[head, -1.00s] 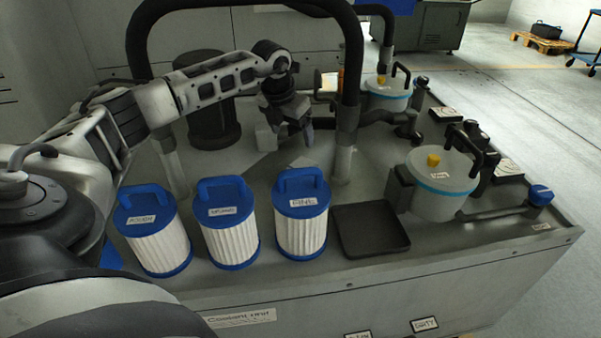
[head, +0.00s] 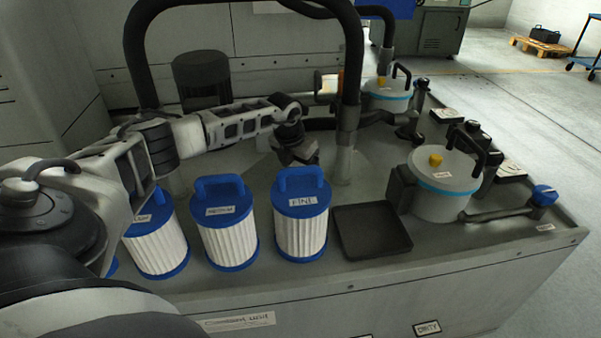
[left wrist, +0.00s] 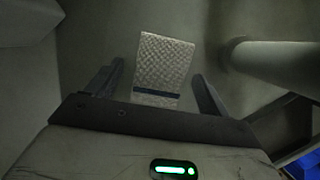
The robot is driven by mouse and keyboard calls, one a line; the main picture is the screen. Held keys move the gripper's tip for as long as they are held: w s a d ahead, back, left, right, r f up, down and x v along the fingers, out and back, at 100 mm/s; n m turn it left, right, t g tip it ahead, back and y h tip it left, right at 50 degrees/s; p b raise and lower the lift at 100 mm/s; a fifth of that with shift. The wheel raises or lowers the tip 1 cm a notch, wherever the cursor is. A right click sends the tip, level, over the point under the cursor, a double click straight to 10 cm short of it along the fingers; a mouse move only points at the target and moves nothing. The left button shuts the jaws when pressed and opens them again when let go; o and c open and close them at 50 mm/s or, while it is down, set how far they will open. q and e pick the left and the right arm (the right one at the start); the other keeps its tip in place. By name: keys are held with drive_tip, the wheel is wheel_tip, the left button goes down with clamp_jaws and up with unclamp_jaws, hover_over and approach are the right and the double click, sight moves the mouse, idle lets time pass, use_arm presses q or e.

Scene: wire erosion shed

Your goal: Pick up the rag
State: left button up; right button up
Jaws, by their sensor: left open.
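The rag (left wrist: 167,60) shows in the left wrist view as a pale, textured, roughly square piece with a dark band across its lower part. It lies between and beyond the fingers of my left gripper (left wrist: 158,74), which is open, with a gap on both sides of the rag. I cannot tell how high the fingers are above it. In the head view my left gripper (head: 299,154) is low over the grey deck, behind the filter marked FINE, and the rag is hidden behind my arm. My right gripper is not in view.
Blue-capped filters, including MEDIUM (head: 225,225) and FINE (head: 301,220), stand along the front. A black tray (head: 370,231) lies right of them. A thick black pipe arch (head: 352,60) rises close to my gripper.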

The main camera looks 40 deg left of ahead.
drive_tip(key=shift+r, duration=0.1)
use_arm(q)
drive_tip(key=shift+f, duration=0.15)
drive_tip(key=shift+c, duration=0.3)
drive_tip(key=c, duration=1.1)
